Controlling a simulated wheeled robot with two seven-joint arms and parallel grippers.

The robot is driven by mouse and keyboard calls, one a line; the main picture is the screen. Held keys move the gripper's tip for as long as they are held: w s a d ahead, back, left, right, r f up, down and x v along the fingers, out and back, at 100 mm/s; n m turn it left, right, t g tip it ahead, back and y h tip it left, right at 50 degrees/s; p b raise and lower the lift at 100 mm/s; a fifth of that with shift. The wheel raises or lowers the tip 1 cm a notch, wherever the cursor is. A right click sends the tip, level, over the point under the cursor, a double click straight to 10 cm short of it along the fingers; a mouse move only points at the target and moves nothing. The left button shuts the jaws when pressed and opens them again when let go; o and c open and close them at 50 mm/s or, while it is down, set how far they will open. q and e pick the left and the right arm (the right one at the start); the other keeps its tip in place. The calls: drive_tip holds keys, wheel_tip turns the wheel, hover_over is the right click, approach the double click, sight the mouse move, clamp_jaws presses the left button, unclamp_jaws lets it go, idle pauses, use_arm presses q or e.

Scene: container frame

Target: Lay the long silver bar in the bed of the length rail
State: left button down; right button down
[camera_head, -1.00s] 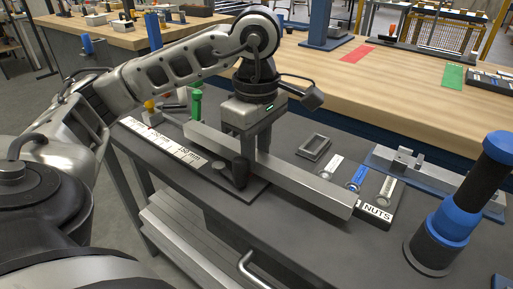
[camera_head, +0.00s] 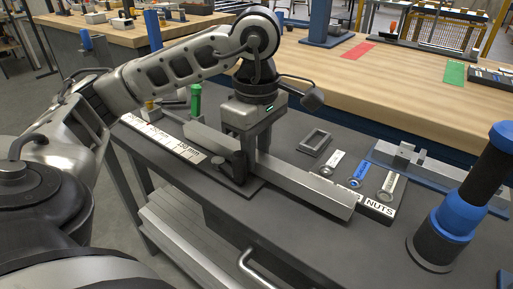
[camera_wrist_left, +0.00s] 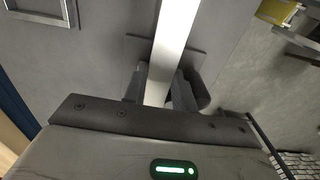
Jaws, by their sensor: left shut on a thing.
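The long silver bar (camera_head: 305,186) is held by my left gripper (camera_head: 249,158), which is shut around its middle. The bar slants from upper left to lower right over the grey bench. In the left wrist view the bar (camera_wrist_left: 172,45) runs between the fingers (camera_wrist_left: 160,92). I cannot tell whether the bar touches the rail's bed. My right gripper is not in view.
A NUTS tray (camera_head: 378,208) lies close behind the bar's right end. A small grey frame (camera_head: 314,141) lies behind the bar. A blue and black post (camera_head: 450,218) stands at the right. A green post (camera_head: 196,100) stands near the bar's left end.

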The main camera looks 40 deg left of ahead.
use_arm(q)
drive_tip(key=shift+f+b, duration=0.3)
drive_tip(key=shift+f, duration=0.05)
drive_tip(key=c, duration=0.5)
unclamp_jaws()
drive_tip(key=shift+r+p, duration=2.75)
drive_tip(key=shift+r, duration=0.85)
drive_tip(key=shift+f, duration=0.1)
